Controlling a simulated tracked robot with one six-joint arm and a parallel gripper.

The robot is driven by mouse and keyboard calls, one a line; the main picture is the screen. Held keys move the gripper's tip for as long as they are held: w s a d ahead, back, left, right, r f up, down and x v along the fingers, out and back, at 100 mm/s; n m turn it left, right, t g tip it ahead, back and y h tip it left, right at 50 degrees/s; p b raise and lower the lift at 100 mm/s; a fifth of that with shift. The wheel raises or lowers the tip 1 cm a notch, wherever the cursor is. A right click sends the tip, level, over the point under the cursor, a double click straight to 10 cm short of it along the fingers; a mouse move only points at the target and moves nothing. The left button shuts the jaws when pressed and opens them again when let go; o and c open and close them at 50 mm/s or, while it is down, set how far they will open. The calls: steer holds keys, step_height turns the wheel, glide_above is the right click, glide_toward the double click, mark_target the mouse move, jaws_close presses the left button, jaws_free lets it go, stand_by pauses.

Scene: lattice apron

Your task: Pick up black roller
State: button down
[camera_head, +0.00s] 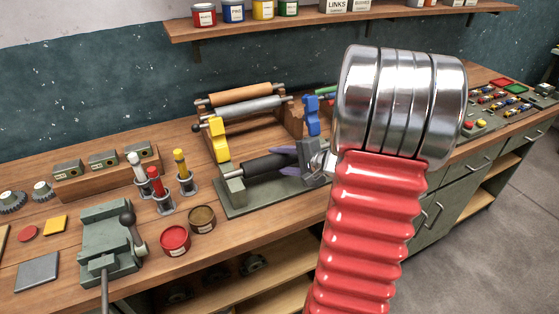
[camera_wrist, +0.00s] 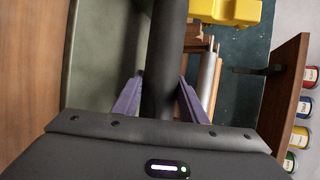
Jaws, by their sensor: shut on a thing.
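The black roller (camera_head: 258,167) lies roughly level over a grey-green base plate (camera_head: 245,205) in the middle of the bench. Its left end is close to a small block on the plate; I cannot tell whether they touch. My gripper (camera_head: 288,161) has purple fingers shut on the roller near its right part. In the wrist view the dark roller (camera_wrist: 164,60) runs upright in the picture between the two purple fingers (camera_wrist: 160,97). My red arm hides what lies to the right of the gripper.
Behind the roller stands a rack with an orange-brown roller (camera_head: 240,94) and a grey roller (camera_head: 250,107). A yellow block (camera_head: 218,140) and a blue block (camera_head: 312,115) stand close by. Upright tools (camera_head: 158,185), tins (camera_head: 174,240) and a vise (camera_head: 108,245) fill the left.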

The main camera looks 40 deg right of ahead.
steer(key=shift+r, duration=0.15)
step_height(320, 180, up, 10)
steer(key=shift+f, duration=0.1)
stand_by(0.7)
steer(key=shift+s, duration=0.15)
stand_by(0.5)
